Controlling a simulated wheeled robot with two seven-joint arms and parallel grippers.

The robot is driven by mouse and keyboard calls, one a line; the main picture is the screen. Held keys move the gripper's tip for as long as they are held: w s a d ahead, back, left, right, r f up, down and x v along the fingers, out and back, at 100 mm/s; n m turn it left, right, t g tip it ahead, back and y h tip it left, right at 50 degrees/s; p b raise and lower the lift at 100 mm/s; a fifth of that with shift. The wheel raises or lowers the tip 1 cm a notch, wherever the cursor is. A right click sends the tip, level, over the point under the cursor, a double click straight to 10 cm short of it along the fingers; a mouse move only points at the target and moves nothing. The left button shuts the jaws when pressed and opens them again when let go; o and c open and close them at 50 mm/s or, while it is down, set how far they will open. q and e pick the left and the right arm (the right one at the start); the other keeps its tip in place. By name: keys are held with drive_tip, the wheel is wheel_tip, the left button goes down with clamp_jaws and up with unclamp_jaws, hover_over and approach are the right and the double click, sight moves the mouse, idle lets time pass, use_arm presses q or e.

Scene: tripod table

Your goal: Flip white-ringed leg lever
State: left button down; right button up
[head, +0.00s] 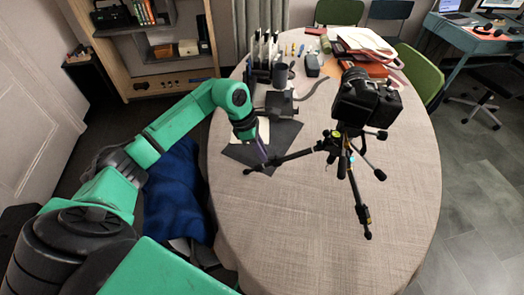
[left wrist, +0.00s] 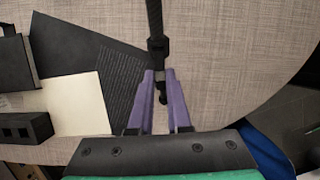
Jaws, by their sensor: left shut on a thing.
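The small black tripod stands on the round table (head: 300,215) with a black camera (head: 362,103) on top. One tripod leg (head: 292,157) reaches left, towards my left gripper (head: 263,158). In the left wrist view this leg (left wrist: 155,22) comes down from the top edge to a dark clamp with a small black lever (left wrist: 161,86). The purple fingers of my left gripper (left wrist: 159,76) are on either side of that lever, shut on it. I cannot make out a white ring on this leg. My right gripper is not in view.
A dark mat with a pale sheet (left wrist: 77,101) lies beside the gripper. The front of the table is clear.

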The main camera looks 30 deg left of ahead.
use_arm(q)
drive_tip(key=shift+w+d+r, duration=0.1)
drive_tip(key=shift+r, duration=0.15)
drive_tip(key=shift+d+r, duration=0.15)
drive_tip(key=shift+r, duration=0.1)
drive_tip(key=shift+r, duration=0.1)
drive_tip(key=shift+w+d+r, duration=0.1)
drive_tip(key=shift+d+r, duration=0.1)
drive_tip(key=shift+p, duration=0.3)
drive_tip(key=shift+d+r, duration=0.1)
drive_tip(key=shift+d, duration=0.05)
drive_tip(key=shift+w+d+r, duration=0.15)
drive_tip(key=shift+d+r, duration=0.05)
drive_tip(key=shift+d, duration=0.1)
idle(0.4)
